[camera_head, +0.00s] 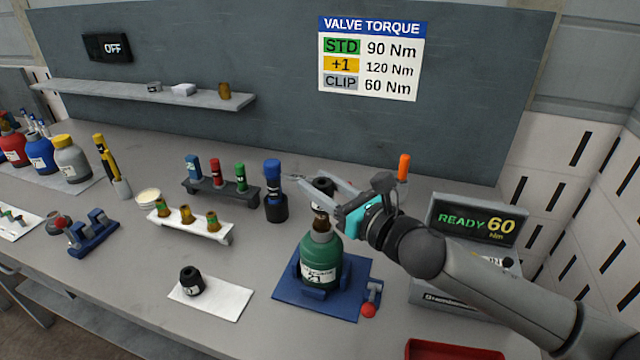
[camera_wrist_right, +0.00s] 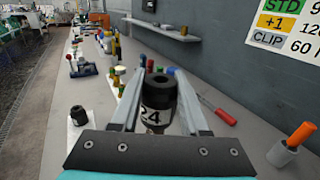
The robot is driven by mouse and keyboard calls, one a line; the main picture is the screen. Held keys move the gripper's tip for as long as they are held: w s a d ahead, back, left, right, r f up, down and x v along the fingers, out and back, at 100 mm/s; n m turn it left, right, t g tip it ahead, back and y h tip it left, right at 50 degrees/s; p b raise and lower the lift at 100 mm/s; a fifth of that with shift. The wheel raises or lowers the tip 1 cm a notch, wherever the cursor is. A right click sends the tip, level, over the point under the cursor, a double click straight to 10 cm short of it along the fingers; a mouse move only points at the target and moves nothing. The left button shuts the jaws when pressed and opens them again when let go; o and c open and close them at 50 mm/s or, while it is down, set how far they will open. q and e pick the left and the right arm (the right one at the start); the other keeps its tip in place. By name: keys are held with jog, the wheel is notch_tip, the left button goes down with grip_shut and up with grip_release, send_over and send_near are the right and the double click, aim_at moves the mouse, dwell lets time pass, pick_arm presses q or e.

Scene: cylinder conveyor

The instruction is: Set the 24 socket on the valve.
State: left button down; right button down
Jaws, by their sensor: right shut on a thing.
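The black 24 socket (camera_head: 323,186) is held upright between the fingers of my right gripper (camera_head: 325,192). In the right wrist view the socket (camera_wrist_right: 158,95) shows its "24" label between the two fingers. The cylinder stands in a blue cradle (camera_head: 345,296). My left gripper is not in view.
Another black socket (camera_head: 191,281) stands on a white mat (camera_head: 228,300). A blue-topped tool (camera_head: 273,175) stands left of the cylinder. A display reading "READY 60" (camera_head: 475,222) is at right. Racks with small parts are behind left. The wall sign (camera_head: 372,58) lists torques.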

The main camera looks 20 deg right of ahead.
jog(key=shift+f+b, duration=1.6)
jog(key=shift+f, duration=0.55)
jog(key=shift+c, duration=1.6)
grip_release()
notch_tip(320, 180, up, 6)
jog(key=p, duration=0.6)
